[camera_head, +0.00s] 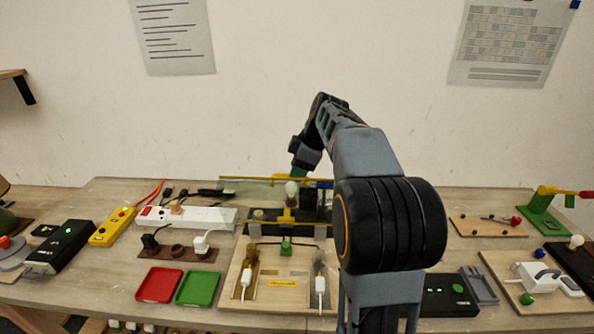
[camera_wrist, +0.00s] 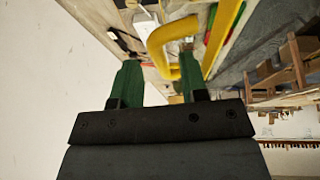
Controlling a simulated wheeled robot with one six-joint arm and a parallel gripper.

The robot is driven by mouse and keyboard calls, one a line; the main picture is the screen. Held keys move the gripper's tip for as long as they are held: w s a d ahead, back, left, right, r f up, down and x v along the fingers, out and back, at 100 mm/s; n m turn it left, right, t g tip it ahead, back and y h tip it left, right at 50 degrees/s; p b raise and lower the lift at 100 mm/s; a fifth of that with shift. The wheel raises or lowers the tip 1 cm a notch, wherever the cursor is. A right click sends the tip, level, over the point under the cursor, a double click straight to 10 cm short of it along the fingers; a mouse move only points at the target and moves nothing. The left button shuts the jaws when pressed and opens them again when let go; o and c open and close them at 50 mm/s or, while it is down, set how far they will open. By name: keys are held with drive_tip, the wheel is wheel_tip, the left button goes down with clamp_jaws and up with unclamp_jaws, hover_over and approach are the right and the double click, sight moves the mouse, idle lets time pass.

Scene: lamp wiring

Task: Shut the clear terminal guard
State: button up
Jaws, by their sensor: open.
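The clear terminal guard (camera_head: 255,192) is a see-through panel with a yellow upper edge, at the back of the wiring board (camera_head: 265,300). Its exact tilt is hard to tell. My gripper (camera_head: 297,170) is at the guard's upper edge, right of its middle, partly hidden by my arm. In the wrist view my gripper (camera_wrist: 160,78) has its two green fingers apart. A yellow bent bar (camera_wrist: 158,42) shows beyond and between the fingertips, with no clear grip on it. A yellow fitting (camera_head: 287,217) stands lower on the board, below the guard.
A white power strip (camera_head: 185,217) and red (camera_head: 159,285) and green (camera_head: 198,288) trays lie left of the board. A black box (camera_head: 448,295) and a green stand (camera_head: 543,215) are to the right. The wall is close behind.

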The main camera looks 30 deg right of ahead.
drive_tip(key=shift+w+a+f, duration=0.15)
drive_tip(key=shift+f, duration=0.2)
clamp_jaws()
idle(0.5)
